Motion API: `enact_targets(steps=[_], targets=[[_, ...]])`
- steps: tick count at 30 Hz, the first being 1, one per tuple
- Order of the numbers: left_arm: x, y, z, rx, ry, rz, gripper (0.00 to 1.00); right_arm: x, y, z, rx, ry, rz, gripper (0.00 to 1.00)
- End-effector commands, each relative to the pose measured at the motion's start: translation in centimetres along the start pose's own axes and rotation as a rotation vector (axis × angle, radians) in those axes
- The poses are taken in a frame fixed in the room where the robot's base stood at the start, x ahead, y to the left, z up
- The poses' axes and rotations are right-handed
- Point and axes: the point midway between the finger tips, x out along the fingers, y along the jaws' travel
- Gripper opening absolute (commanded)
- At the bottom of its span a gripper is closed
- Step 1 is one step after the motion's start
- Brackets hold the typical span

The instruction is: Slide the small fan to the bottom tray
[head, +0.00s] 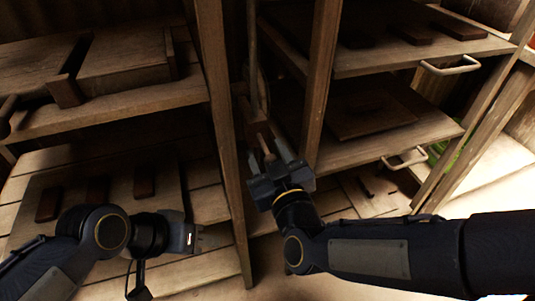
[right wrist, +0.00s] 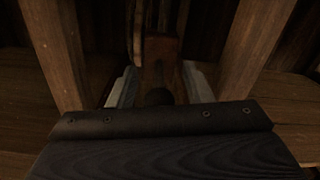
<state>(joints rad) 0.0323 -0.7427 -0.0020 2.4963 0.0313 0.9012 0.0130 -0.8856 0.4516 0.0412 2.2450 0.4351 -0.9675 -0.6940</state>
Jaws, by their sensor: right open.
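I cannot make out a small fan for certain in either view. My right gripper (head: 277,155) is open in the gap between two wooden posts in the head view. Its fingers stand either side of a brown wooden piece (right wrist: 161,55) in the right wrist view, with a dark rounded end between them. I cannot tell whether they touch it. A low wooden board (head: 352,190) at the lower right may be the bottom tray. My left gripper (head: 192,238) is at the lower left, over a slatted shelf; its fingers are not clear.
Wooden posts (head: 222,130) and (head: 320,80) flank my right gripper closely. Shelves with metal handles (head: 450,67) and dark blocks (head: 410,33) stand at the right. The slatted shelf (head: 205,185) at the left carries a board with several dark blocks (head: 145,180).

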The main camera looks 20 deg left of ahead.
Motion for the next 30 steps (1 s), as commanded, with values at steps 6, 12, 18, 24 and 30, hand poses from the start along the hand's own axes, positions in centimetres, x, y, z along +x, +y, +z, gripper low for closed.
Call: enact_targets(steps=[6, 12, 18, 24, 30], targets=[[-0.5, 0.2, -0.2, 0.000, 0.000, 0.000, 0.36, -2.0, 0.0, -0.3, 0.001, 0.001, -0.002, 0.45], [-1.1, 0.5, -0.6, 0.000, 0.000, 0.000, 0.36, -5.5, 0.0, -0.2, -0.001, -0.001, -0.003, 0.45], [-1.4, 0.6, -0.7, 0.000, 0.000, 0.000, 0.36, -7.5, 0.0, 0.0, 0.000, -0.001, -0.001, 0.45], [-1.4, 0.6, -0.7, 0.000, 0.000, 0.000, 0.36, -7.8, 0.0, 0.1, 0.000, -0.001, -0.001, 0.45], [-1.4, 0.6, -0.7, 0.000, 0.000, 0.000, 0.36, -7.8, 0.0, 0.1, 0.000, -0.001, -0.001, 0.45]])
